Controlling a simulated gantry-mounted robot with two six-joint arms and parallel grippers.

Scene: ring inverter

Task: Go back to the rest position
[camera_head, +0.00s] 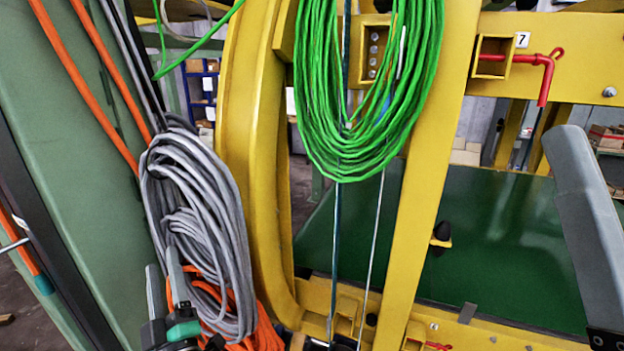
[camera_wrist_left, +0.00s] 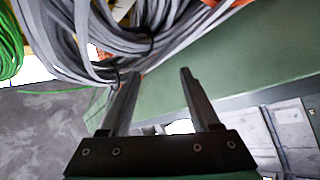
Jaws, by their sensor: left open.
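My left gripper (camera_head: 162,260) is low at the left in the head view, open, its fingers in front of the grey cable coil (camera_head: 205,215). In the left wrist view my left gripper (camera_wrist_left: 159,73) has its fingers apart with nothing between them. The grey coil (camera_wrist_left: 90,50) passes above and beyond its fingertips there; I cannot tell whether the left finger touches it. At the right edge of the head view a grey finger on a dark base (camera_head: 590,220) looks like part of my right gripper; its other finger is out of view.
A green cable coil (camera_head: 365,150) hangs on the yellow frame (camera_head: 420,190). An orange cable (camera_head: 262,330) shows below the grey coil. A red hooked rod (camera_head: 545,75) sits at upper right. A green panel (camera_head: 60,130) stands at left. A dark green surface (camera_head: 490,240) spans the right.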

